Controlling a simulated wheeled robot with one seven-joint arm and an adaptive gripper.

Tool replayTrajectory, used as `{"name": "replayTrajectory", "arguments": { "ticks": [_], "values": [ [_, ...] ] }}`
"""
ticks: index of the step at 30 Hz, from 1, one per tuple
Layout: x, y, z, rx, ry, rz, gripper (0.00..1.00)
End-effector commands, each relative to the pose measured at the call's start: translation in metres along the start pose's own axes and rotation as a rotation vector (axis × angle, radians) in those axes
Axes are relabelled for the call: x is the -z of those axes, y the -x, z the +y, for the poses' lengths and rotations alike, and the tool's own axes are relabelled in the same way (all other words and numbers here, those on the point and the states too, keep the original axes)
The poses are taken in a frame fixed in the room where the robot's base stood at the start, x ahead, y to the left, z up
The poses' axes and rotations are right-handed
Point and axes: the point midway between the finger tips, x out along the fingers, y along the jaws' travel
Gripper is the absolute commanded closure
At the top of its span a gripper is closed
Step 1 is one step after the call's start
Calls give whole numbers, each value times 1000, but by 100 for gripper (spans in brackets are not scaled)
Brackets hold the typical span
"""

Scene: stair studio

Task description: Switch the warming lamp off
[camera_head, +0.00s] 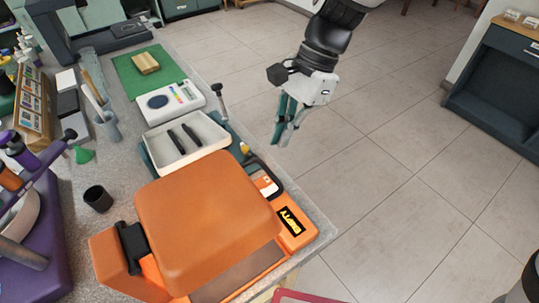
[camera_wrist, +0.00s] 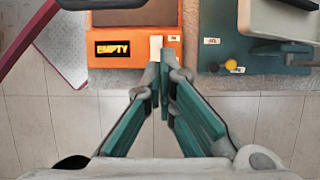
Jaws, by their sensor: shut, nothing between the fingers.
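An orange appliance with a broad orange hood (camera_head: 205,215) stands at the front corner of the counter; it may be the warming lamp, but I cannot be sure. Its front panel (camera_wrist: 115,64) has a lit display reading EMPTY (camera_wrist: 112,48). A white switch-like piece (camera_wrist: 156,47) sits right of the display, beside a small label. No lamp glow is visible. My gripper (camera_head: 279,143) has teal fingers, shut and empty, beyond the counter edge. In the wrist view its fingertips (camera_wrist: 160,77) appear just below the white piece; I cannot tell whether they touch.
A teal-based device (camera_wrist: 260,52) with yellow and dark knobs adjoins the orange one; a white tray (camera_head: 157,137) with two dark items sits there. A white scale (camera_head: 184,98), a dark cup (camera_head: 98,198) and a purple stand (camera_head: 50,250) share the counter.

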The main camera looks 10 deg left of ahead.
Motion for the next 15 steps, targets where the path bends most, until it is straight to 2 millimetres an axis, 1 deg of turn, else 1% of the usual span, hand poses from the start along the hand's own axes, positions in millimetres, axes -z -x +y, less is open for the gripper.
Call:
{"name": "replayTrajectory", "arguments": {
  "ticks": [5, 15],
  "values": [
    [0, -28, 1, -6, 1, -1, 100],
    [0, -95, 1, -5, 2, -1, 100]
  ]
}}
